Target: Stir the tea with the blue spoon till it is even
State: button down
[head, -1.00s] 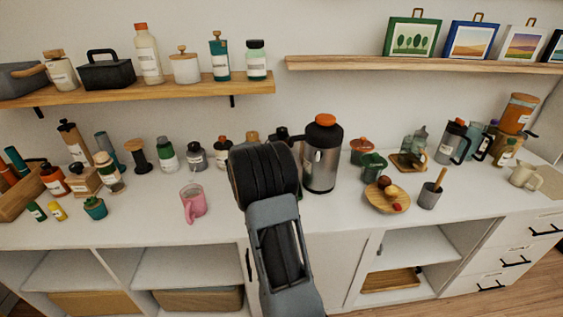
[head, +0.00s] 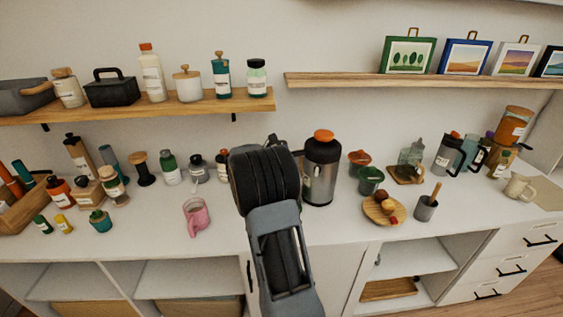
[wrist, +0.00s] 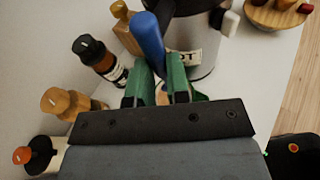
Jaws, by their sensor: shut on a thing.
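The blue spoon (wrist: 147,35) shows in the wrist view, its rounded blue end rising above my fingers. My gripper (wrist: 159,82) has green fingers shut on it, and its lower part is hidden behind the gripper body. In the head view my dark arm hides the gripper and the spoon. No tea surface is clearly visible in either view.
A steel jug with an orange lid (head: 321,175) stands close right of my arm; its lower body (wrist: 196,45) shows in the wrist view. Several bottles line the counter's back. A wooden plate (head: 383,211) and grey cup (head: 425,208) stand right. Front counter around the mug is clear.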

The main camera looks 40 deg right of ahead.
dwell(0.4)
notch_tip(320, 180, up, 5)
jog(key=p, duration=0.4)
jog(key=shift+s, duration=0.1)
dwell(0.8)
